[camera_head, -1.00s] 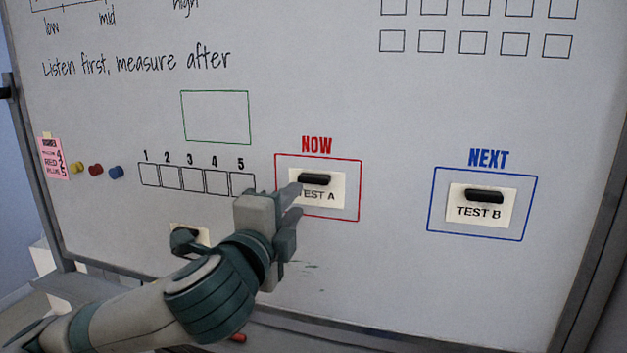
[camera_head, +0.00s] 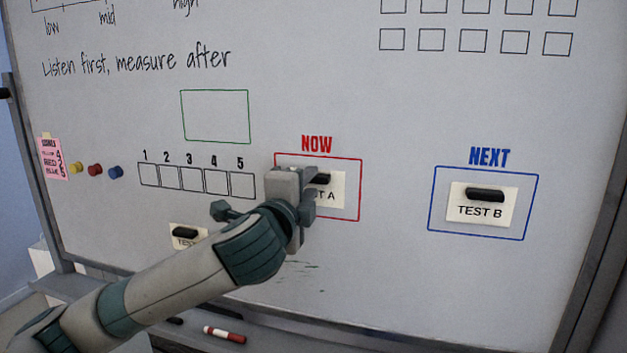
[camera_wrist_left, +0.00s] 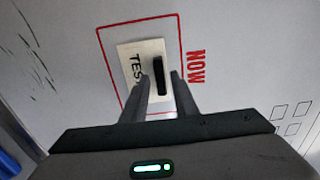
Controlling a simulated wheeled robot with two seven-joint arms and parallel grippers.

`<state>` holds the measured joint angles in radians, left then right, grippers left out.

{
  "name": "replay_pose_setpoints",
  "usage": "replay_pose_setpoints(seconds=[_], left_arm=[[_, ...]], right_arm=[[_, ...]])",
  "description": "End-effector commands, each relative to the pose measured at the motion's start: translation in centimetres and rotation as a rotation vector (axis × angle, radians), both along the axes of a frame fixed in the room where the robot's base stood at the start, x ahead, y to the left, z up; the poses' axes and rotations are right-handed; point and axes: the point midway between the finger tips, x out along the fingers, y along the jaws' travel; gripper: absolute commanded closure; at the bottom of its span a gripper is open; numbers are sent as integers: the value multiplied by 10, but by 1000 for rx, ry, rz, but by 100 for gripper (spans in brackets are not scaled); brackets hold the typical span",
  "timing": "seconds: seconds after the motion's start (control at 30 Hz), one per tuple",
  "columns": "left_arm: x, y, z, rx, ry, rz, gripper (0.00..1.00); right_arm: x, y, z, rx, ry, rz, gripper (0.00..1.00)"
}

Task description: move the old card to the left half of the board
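A white card marked TEST A (camera_head: 336,197), with a black handle (camera_head: 323,179), is on the whiteboard inside the red NOW frame. My left gripper covers its left part in the head view. My left gripper (camera_head: 308,187) is in front of this card. In the left wrist view its two fingers (camera_wrist_left: 160,82) are apart, with the black handle (camera_wrist_left: 159,70) in line with the gap between them; I cannot tell if they touch it. Another card (camera_head: 186,238), reading TEST with the rest hidden behind my arm, is on the board's lower left. My right gripper is not in view.
A TEST B card (camera_head: 481,207) is in the blue NEXT frame. Several round magnets (camera_head: 95,170) and a pink note (camera_head: 52,158) are at the left. A red-and-white marker (camera_head: 224,335) lies below the board. The board is bare between the two frames.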

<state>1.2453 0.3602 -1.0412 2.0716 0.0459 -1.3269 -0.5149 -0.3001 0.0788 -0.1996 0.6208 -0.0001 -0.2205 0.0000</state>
Motion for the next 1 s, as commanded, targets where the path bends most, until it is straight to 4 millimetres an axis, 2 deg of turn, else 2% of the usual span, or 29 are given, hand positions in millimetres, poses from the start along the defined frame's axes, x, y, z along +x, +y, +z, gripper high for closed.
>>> replay_pose_setpoints(seconds=[0.13, 0.47, 0.7, 1.0], left_arm=[[7, -2, 0, 0, 0, 1, 73], [8, -2, 0, 0, -1, 0, 73], [8, -2, 0, 0, 0, 0, 100], [8, -2, 1, 1, -1, 0, 100]], right_arm=[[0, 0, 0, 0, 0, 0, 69], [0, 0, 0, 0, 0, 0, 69], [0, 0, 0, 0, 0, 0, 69], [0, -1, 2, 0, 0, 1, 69]])
